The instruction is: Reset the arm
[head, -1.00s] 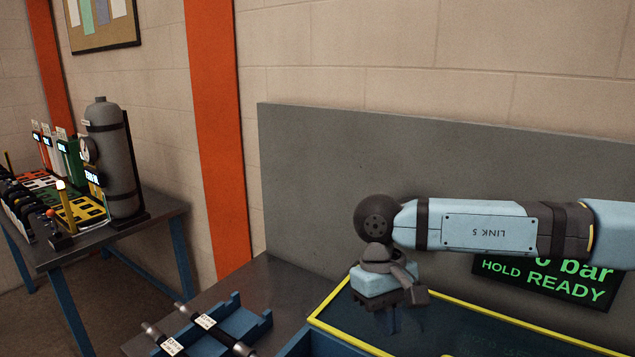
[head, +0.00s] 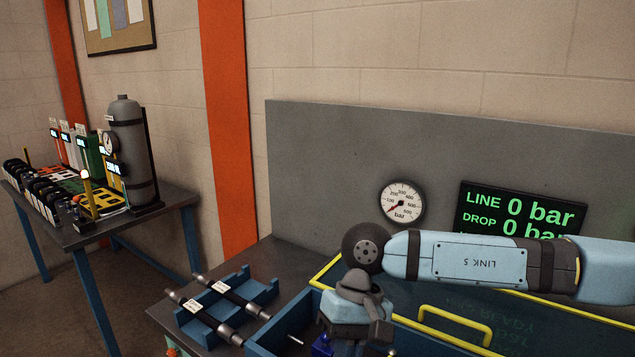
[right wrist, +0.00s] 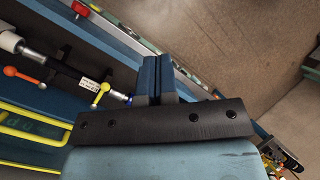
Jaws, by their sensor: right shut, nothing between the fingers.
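My right arm comes in from the right in the head view, its blue link level and its wrist (head: 352,305) hanging down at the lower middle. My right gripper shows in the right wrist view (right wrist: 156,62), with its two blue fingers together and nothing between them. In the head view its fingertips are hidden or cut off at the bottom. My left gripper is not in view.
Two labelled dark hoses (head: 207,317) lie across a blue cradle (head: 260,292) on the bench. A yellow-edged blue box with a yellow handle (head: 455,322) lies under my right arm. A gauge (head: 401,203) and display (head: 515,212) are behind. A side table (head: 180,205) stands left.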

